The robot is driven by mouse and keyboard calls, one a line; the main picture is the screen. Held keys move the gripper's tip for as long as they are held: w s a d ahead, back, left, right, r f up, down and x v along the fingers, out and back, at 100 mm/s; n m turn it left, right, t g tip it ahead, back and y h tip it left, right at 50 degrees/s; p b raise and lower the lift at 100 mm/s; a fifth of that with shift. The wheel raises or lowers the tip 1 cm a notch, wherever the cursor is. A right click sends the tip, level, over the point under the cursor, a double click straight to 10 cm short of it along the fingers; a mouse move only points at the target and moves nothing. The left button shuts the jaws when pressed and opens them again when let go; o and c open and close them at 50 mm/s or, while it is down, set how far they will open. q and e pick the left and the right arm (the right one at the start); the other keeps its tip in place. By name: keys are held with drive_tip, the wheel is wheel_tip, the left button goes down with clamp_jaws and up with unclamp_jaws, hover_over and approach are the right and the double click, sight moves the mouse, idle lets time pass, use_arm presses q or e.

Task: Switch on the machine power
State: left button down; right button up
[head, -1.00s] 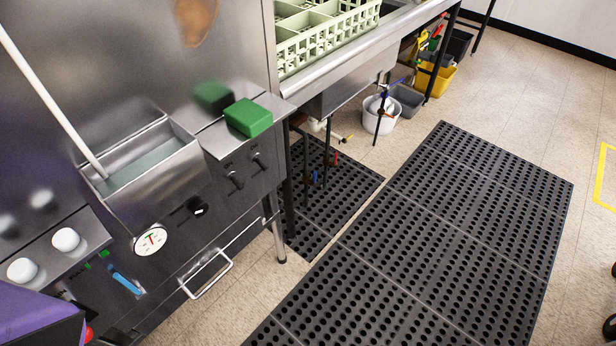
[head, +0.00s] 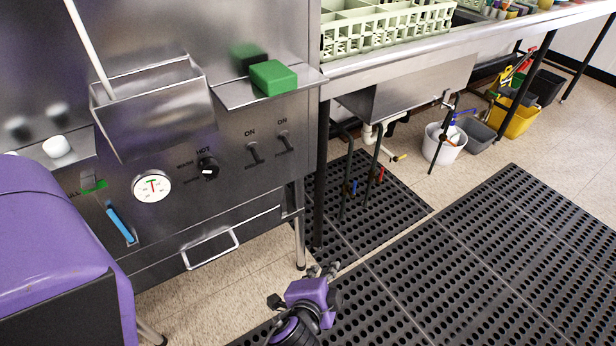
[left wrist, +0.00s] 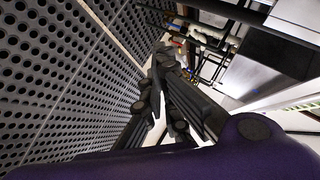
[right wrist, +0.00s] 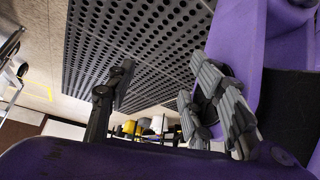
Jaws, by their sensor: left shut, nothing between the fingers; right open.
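The steel dish machine's front panel (head: 225,185) carries two dark toggle switches labelled ON, side by side. They are the left toggle (head: 255,152) and the right toggle (head: 285,141). The small labels below them are hard to read, and I cannot tell firmly which way the levers are set. My left gripper (head: 324,269) is low in the head view, over the floor mat, below and right of the toggles and apart from the panel. Its fingers are shut and empty in the left wrist view (left wrist: 163,85). My right gripper (right wrist: 158,82) is open and empty, outside the head view.
A dial gauge (head: 152,187), a black knob (head: 208,169) and a blue handle (head: 121,225) sit left of the toggles. A green block (head: 273,77) rests on the ledge above them. A drawer handle (head: 212,250) sticks out below. A machine leg (head: 299,225) stands near my left gripper.

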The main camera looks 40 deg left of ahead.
use_arm(q)
drive_tip(key=w+a+r+m+t+y+b, duration=0.1)
drive_tip(key=w+a+r+m+y+b, duration=0.15)
drive_tip(key=w, duration=0.25)
drive_tip(key=w+a+r+m+y+b, duration=0.1)
drive_tip(key=w+r+m+y+b, duration=0.15)
drive_tip(key=w, duration=0.25)
drive_tip(key=m+g+y+b, duration=0.15)
drive_tip(key=m+y, duration=0.25)
drive_tip(key=y, duration=0.4)
approach(300, 157)
drive_tip(key=v, duration=0.3)
drive_tip(key=shift+d+f, duration=0.1)
use_arm(e)
wheel_tip(300, 157, down, 7)
drive_tip(key=shift+d+g, duration=0.3)
use_arm(q)
drive_tip(key=b+x, duration=0.1)
drive_tip(key=x, duration=0.9)
drive_tip(key=shift+b, duration=0.3)
drive_tip(key=s+r, duration=0.2)
drive_tip(key=shift+s+d+r, duration=0.15)
drive_tip(key=shift+d+r, duration=0.1)
drive_tip(key=shift+r, duration=0.15)
drive_tip(key=shift+s+r, duration=0.1)
drive_tip(key=shift+s, duration=0.05)
use_arm(e)
drive_tip(key=shift+s+a+f, duration=0.1)
drive_tip(key=shift+s+f, duration=0.1)
drive_tip(key=shift+f, duration=0.55)
